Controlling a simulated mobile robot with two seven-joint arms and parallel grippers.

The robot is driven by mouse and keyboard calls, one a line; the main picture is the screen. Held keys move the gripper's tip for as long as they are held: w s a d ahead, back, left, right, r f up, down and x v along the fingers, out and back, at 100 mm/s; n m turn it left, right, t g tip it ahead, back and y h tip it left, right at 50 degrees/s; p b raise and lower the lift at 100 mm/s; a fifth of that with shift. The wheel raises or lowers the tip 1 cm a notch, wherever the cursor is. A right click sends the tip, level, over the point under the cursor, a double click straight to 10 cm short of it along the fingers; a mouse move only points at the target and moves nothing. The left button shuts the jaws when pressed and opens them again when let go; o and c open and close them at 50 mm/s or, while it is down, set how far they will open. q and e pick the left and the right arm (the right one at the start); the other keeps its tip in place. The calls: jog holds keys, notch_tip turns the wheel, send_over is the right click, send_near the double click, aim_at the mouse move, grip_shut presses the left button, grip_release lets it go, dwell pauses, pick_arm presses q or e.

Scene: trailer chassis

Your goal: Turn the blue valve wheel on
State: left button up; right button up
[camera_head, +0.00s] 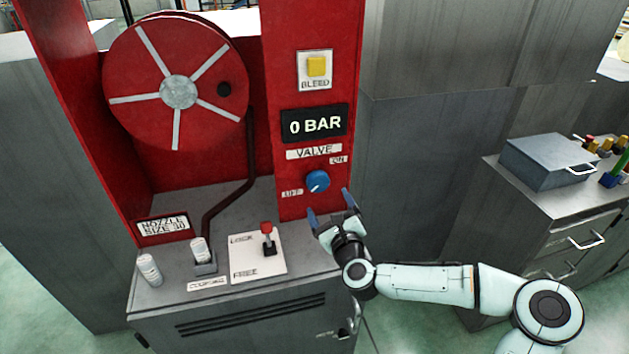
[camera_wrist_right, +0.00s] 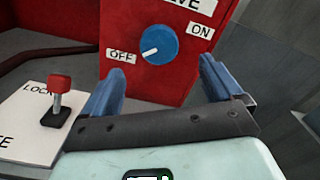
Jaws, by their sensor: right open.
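The blue valve wheel (camera_head: 317,181) is a round knob on the red panel, under the VALVE label, between the OFF and ON labels. In the right wrist view the valve wheel (camera_wrist_right: 160,45) has a white pointer mark aimed toward OFF. My right gripper (camera_head: 331,205) is open and empty, just below and in front of the wheel, apart from it. In the right wrist view its blue fingers (camera_wrist_right: 158,85) stand spread to either side, with the wheel beyond and between them. My left gripper is not in view.
The display (camera_head: 314,123) reads 0 BAR, below a yellow BLEED button (camera_head: 317,66). A red-knobbed lever (camera_head: 267,238) stands on the LOCK/FREE plate, left of my gripper. A red hose reel (camera_head: 178,92) is at upper left. A grey cabinet (camera_head: 545,205) stands at right.

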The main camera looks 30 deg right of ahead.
aim_at(319, 184)
jog(key=p+x, duration=0.3)
jog(key=x, duration=0.6)
jog(key=shift+w+r, duration=0.15)
jog(key=shift+w, duration=0.6)
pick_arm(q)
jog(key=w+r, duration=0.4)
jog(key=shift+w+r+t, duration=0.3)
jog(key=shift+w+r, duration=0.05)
pick_arm(e)
jog(key=shift+s, duration=0.1)
jog(key=shift+c, duration=0.2)
